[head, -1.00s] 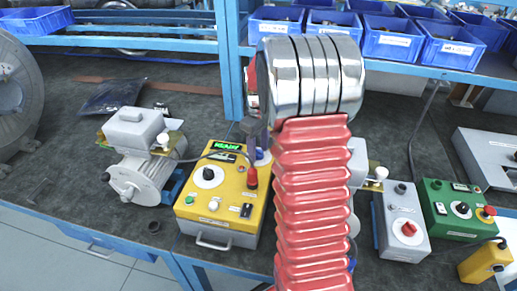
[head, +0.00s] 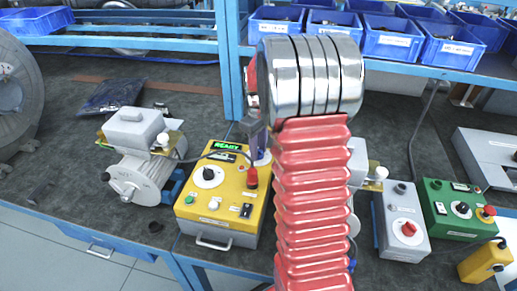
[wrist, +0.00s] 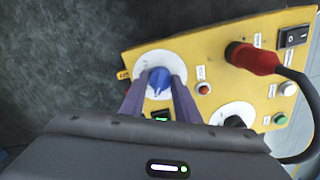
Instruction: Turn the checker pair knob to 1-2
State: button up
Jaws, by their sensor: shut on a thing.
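The checker is a yellow box (head: 226,212) on the bench, left of my red arm in the head view. It also fills much of the wrist view (wrist: 215,60). The blue pair knob (wrist: 159,78) sits on a white round dial near the box's corner. My gripper (wrist: 159,85) is shut on this knob, one finger on each side. In the head view, my gripper (head: 261,146) is at the box's far right corner, where the arm partly hides it. The dial marks around the knob are too small to read.
The box also bears a black knob (head: 208,174), a green display reading READY (head: 227,146) and a red plug (wrist: 252,58) with a black cable. A grey motor (head: 140,172) stands to the left. Grey (head: 402,222) and green (head: 450,210) boxes stand to the right.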

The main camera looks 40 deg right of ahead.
jog(key=shift+m, duration=0.3)
jog(key=m, duration=0.3)
jog(key=shift+m, duration=2.1)
jog(key=o, duration=1)
notch_tip(320, 180, up, 14)
jog(key=shift+f, duration=0.1)
